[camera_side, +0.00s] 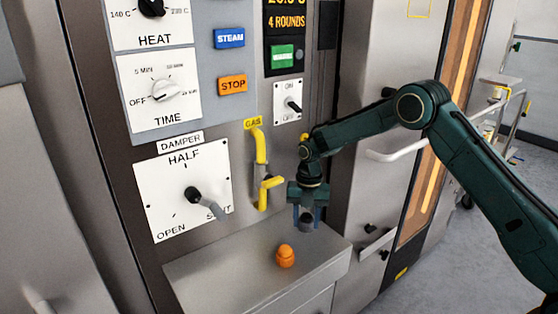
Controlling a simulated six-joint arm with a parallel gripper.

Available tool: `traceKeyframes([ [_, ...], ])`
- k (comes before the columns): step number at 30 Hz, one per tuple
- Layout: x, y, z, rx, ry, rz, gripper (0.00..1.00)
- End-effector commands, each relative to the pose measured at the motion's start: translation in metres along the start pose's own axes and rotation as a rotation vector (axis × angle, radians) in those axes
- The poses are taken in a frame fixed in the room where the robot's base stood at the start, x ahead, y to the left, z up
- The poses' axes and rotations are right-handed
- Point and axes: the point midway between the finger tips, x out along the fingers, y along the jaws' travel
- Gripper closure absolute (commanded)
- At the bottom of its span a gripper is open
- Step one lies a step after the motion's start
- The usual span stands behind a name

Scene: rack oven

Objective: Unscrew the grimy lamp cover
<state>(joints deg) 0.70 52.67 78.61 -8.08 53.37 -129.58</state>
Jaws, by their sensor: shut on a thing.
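My gripper (306,217) points down over the grey ledge (215,271) of the oven, right of the yellow gas pipe. Its two bluish fingers are shut on a dark grey, rounded piece (306,224), which looks like the grimy lamp cover. Its upper part is hidden between the fingers. I cannot tell whether it is free or still attached to something. An orange, dome-topped piece (286,256) stands upright on the ledge, below and a little left of the gripper, apart from it.
Left of my gripper are the yellow gas handle (268,190) and the damper lever (207,203), both sticking out. A white door handle (395,154) is behind my arm. The left part of the ledge is clear.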

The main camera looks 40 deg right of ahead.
Motion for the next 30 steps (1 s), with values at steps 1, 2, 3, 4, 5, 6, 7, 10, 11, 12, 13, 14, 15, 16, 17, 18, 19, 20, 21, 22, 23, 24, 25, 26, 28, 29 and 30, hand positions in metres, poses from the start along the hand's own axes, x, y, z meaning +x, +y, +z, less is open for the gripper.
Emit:
traceKeyframes([
  [1, 0.0022, -0.0004, -0.0003, -0.004, 0.002, -0.002, 0.57],
  [2, 0.0023, -0.0005, -0.0003, -0.003, 0.002, -0.002, 0.52],
  [3, 0.0022, -0.0005, -0.0003, -0.002, 0.002, -0.002, 0.44],
  [4, 0.0020, -0.0004, -0.0003, -0.002, 0.002, -0.002, 0.38],
  [5, 0.0019, -0.0004, -0.0002, -0.001, 0.002, -0.002, 0.34],
  [6, 0.0017, -0.0003, -0.0002, -0.001, 0.001, -0.002, 0.34],
  [7, 0.0016, -0.0003, -0.0002, -0.001, 0.001, -0.002, 0.34],
  [10, 0.0014, -0.0002, -0.0001, 0.000, 0.001, -0.001, 0.34],
  [11, 0.0013, -0.0002, -0.0001, 0.000, 0.001, -0.001, 0.34],
  [12, 0.0013, -0.0002, -0.0001, 0.000, 0.001, -0.001, 0.34],
  [13, 0.0012, -0.0002, -0.0001, 0.001, 0.001, -0.001, 0.34],
  [14, 0.0012, -0.0002, -0.0001, 0.001, 0.001, -0.001, 0.34],
  [15, 0.0011, -0.0002, -0.0001, 0.003, 0.001, 0.000, 0.34],
  [16, 0.0011, -0.0002, -0.0001, 0.005, 0.001, 0.000, 0.34],
  [17, 0.0010, -0.0003, -0.0001, 0.008, 0.001, 0.000, 0.34],
  [18, 0.0010, -0.0003, -0.0001, 0.014, 0.001, 0.001, 0.34],
  [19, 0.0010, -0.0003, -0.0001, 0.018, 0.001, 0.001, 0.34],
  [20, 0.0010, -0.0003, -0.0001, 0.025, 0.001, 0.002, 0.34],
  [21, 0.0009, -0.0004, -0.0001, 0.035, 0.001, 0.003, 0.34],
  [22, 0.0009, -0.0004, -0.0001, 0.045, 0.001, 0.005, 0.34],
  [23, 0.0009, -0.0004, -0.0001, 0.054, 0.001, 0.006, 0.34],
  [24, 0.0009, -0.0004, -0.0001, 0.070, 0.001, 0.008, 0.34],
  [25, 0.0009, -0.0004, -0.0001, 0.083, 0.001, 0.009, 0.34],
  [26, 0.0009, -0.0004, -0.0001, 0.097, 0.001, 0.011, 0.34],
  [28, 0.0008, -0.0004, -0.0001, 0.134, 0.001, 0.016, 0.34],
  [29, 0.0008, -0.0004, -0.0001, 0.150, 0.000, 0.019, 0.34],
  [30, 0.0008, -0.0005, -0.0001, 0.175, 0.001, 0.021, 0.34],
])
